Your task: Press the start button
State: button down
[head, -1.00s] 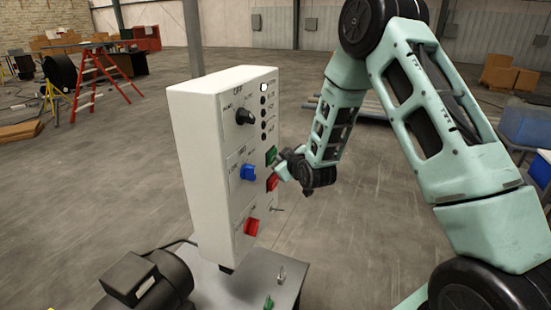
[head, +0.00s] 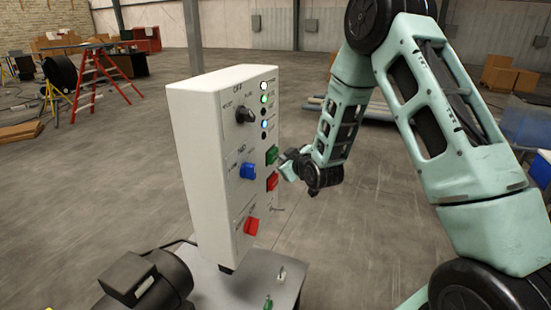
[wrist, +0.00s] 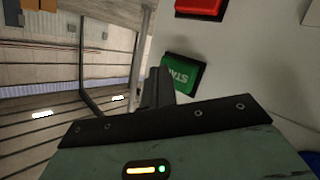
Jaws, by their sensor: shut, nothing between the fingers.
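The green start button (head: 271,155) is on the right-hand face of the white control box. In the wrist view the start button (wrist: 182,74) shows its lettering rotated. The red button (head: 272,182) sits just below it; it also shows at the top of the wrist view (wrist: 200,6). My gripper (head: 284,161) is shut and empty, just right of the two buttons, its tips seemingly a small gap off the panel. In the wrist view my gripper's fingers (wrist: 157,84) overlap the start button's left edge. Indicator lamps (head: 264,99) are lit white, green and blue.
The control box (head: 205,165) also carries a black knob (head: 244,115), a blue switch (head: 248,171) and a red switch (head: 251,226). A dark motor (head: 150,285) stands at lower left. Open floor surrounds the stand; a red ladder (head: 100,80) is far behind.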

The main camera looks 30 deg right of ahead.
jog(key=shift+s, duration=0.1)
jog(key=s+d, duration=0.1)
jog(key=s, duration=0.1)
jog(key=s+d+b, duration=0.1)
jog(key=s+d, duration=0.1)
jog(key=shift+d, duration=0.1)
dwell(0.5)
dwell(0.6)
jog(key=s+a+n+g+y+b, duration=0.1)
jog(key=s+a+g, duration=0.2)
jog(key=s+a, duration=0.35)
jog(key=s+a+f+g+y+b, duration=0.1)
jog(key=s+a+g+y, duration=0.15)
jog(key=a, duration=0.75)
jog(key=s+a+n+g+b, duration=0.1)
jog(key=s+a+g+b, duration=0.15)
jog(key=s+a, duration=0.4)
jog(key=s+a+g+h, duration=0.1)
jog(key=s+a+g, duration=0.2)
jog(key=s, duration=0.7)
jog(key=s+a+r+n+g+b, duration=0.1)
jog(key=s+a+g, duration=0.2)
jog(key=s, duration=0.8)
jog(key=shift+s+a+g+h, duration=0.15)
jog(key=shift+s+g+h, duration=0.1)
jog(key=shift+g+h, duration=0.1)
